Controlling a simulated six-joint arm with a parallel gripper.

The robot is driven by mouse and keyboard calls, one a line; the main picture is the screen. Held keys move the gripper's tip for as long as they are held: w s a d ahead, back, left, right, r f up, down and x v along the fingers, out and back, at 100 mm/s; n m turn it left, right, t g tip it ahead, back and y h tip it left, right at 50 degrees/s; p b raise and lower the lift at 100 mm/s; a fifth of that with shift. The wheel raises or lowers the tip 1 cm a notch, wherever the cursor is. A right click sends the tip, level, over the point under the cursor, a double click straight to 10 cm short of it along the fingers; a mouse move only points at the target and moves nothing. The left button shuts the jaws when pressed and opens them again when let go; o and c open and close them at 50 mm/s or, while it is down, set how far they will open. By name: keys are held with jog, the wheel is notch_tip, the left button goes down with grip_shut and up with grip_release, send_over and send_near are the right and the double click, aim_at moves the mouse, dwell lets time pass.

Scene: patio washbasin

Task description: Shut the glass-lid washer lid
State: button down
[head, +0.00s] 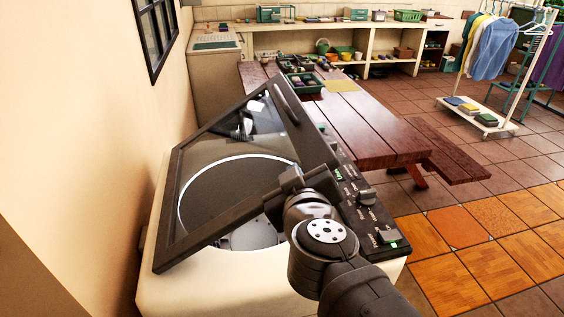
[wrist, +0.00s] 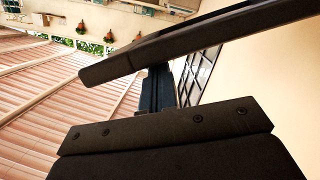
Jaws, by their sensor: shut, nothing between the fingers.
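The washer (head: 165,285) is a white top-loader with a round dark drum opening (head: 215,195) seen through its glass. Its glass lid (head: 200,140) has a dark frame and stands partly open, tilted above the tub. A dark handle (head: 286,104) sits on the lid's far right part. My gripper (head: 291,180) is shut and empty at the lid's near right frame edge. In the wrist view, my gripper (wrist: 158,88) reaches up to the dark lid frame bar (wrist: 185,42); whether it touches cannot be told. My wrist hides part of the near rim.
A wall (head: 90,150) stands close on the left. A wooden picnic table (head: 365,130) with trays stands behind, a clothes rack (head: 525,75) at far right. The tiled floor at right is clear.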

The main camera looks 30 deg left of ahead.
jog(key=w+d+f+m+g+y, duration=0.1)
jog(key=w+d+f+m, duration=0.2)
jog(key=f, duration=0.7)
jog(key=shift+w+d, duration=0.3)
jog(key=shift+d, duration=0.1)
jog(key=shift+f, duration=0.1)
dwell(0.3)
